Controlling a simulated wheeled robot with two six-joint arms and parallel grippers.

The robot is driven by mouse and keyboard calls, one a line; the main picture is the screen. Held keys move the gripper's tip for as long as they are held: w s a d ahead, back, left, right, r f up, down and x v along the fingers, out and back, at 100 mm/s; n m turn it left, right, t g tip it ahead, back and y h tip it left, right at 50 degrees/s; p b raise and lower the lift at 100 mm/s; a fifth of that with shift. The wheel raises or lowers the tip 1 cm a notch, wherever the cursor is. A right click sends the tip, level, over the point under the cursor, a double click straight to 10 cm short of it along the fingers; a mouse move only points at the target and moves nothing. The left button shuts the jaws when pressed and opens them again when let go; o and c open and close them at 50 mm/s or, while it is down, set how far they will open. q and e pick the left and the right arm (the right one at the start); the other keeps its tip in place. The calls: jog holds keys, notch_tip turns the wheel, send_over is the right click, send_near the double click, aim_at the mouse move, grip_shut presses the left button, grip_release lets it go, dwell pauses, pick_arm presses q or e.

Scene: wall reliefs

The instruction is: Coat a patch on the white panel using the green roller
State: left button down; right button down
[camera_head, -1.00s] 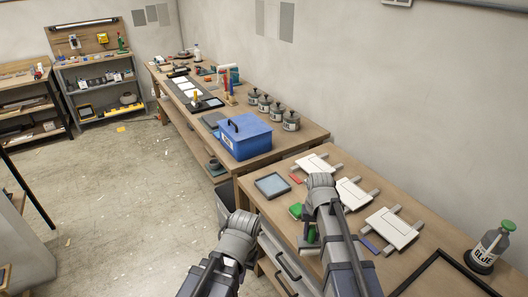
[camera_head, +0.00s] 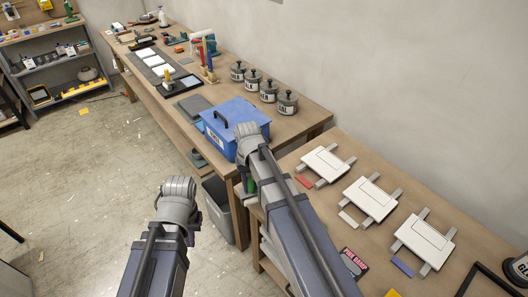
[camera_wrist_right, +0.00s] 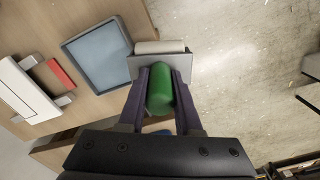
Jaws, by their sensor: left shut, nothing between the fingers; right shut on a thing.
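My right gripper (camera_wrist_right: 160,75) is shut on the green handle (camera_wrist_right: 159,92) of the roller, and the roller's pale head (camera_wrist_right: 160,47) shows beyond the fingertips. In the head view my right gripper (camera_head: 250,187) is mostly hidden by its arm at the near table's left end. Three white panels (camera_head: 325,165) (camera_head: 369,198) (camera_head: 424,240) lie in a row, with a red, a white and a blue bar beside them. A blue-grey tray (camera_wrist_right: 97,56) lies near the roller in the right wrist view. My left gripper (camera_head: 190,238) is shut and empty over the floor, its fingers barely visible.
A blue toolbox (camera_head: 233,125) stands on the far bench close beyond my right arm. A grey bin (camera_head: 217,208) stands on the floor between the arms. A black frame (camera_head: 485,280) and a bottle (camera_head: 517,268) sit at the near table's right end. Floor at left is open.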

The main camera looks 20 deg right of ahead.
jog(key=shift+w+d+r+m+p, duration=0.15)
jog(key=shift+w+d+r+p, duration=0.2)
jog(key=shift+d, duration=0.2)
jog(key=shift+w+d+r+m+p, duration=0.15)
jog(key=shift+w+d+r+p, duration=0.2)
jog(key=shift+d, duration=0.2)
jog(key=w+d+r+m+p, duration=0.1)
jog(key=d+r+m+p, duration=0.1)
jog(key=d, duration=0.7)
jog(key=shift+t, duration=0.4)
jog(key=shift+f+b, duration=2.9)
jog(key=shift+b, duration=0.1)
jog(key=shift+s+f+b, duration=0.1)
jog(key=shift+f+b, duration=0.5)
jog(key=shift+b, duration=0.05)
jog(key=shift+r+p, duration=0.45)
jog(key=shift+p, duration=0.05)
notch_tip(320, 180, up, 6)
jog(key=p, duration=0.6)
